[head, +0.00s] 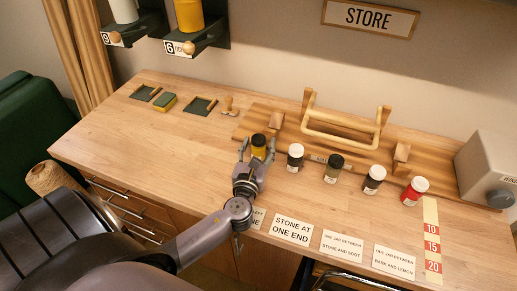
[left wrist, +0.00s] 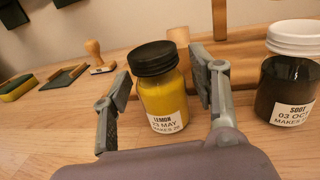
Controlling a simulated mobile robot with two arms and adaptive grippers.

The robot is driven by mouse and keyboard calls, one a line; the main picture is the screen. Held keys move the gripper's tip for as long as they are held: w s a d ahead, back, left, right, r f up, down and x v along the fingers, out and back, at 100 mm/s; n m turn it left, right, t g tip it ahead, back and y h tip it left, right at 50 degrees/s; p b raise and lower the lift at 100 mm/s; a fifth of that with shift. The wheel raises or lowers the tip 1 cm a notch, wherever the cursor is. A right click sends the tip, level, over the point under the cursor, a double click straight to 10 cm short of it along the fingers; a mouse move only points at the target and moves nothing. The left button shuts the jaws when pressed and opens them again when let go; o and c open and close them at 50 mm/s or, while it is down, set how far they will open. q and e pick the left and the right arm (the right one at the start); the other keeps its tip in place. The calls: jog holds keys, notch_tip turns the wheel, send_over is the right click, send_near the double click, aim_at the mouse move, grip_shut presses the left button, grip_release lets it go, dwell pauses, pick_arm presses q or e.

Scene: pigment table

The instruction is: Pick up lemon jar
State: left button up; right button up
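The lemon jar (head: 259,146) is a yellow jar with a black lid, standing upright on the wooden table at the left end of a row of jars. In the left wrist view its label reads LEMON (left wrist: 165,92). My left gripper (head: 257,147) is open around it, one finger on each side. In the left wrist view the left gripper (left wrist: 164,88) shows a gap at the left finger; the right finger is close to the jar, and I cannot tell if it touches. My right gripper is not in view.
The soot jar (left wrist: 289,80), dark with a white lid, stands close to the right of the left gripper; it also shows in the head view (head: 295,157). Several more jars continue rightward. A wooden rack (head: 340,130) stands behind. Printed cards (head: 292,230) lie in front.

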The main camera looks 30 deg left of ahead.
pick_arm(q)
jog(key=c, duration=1.1)
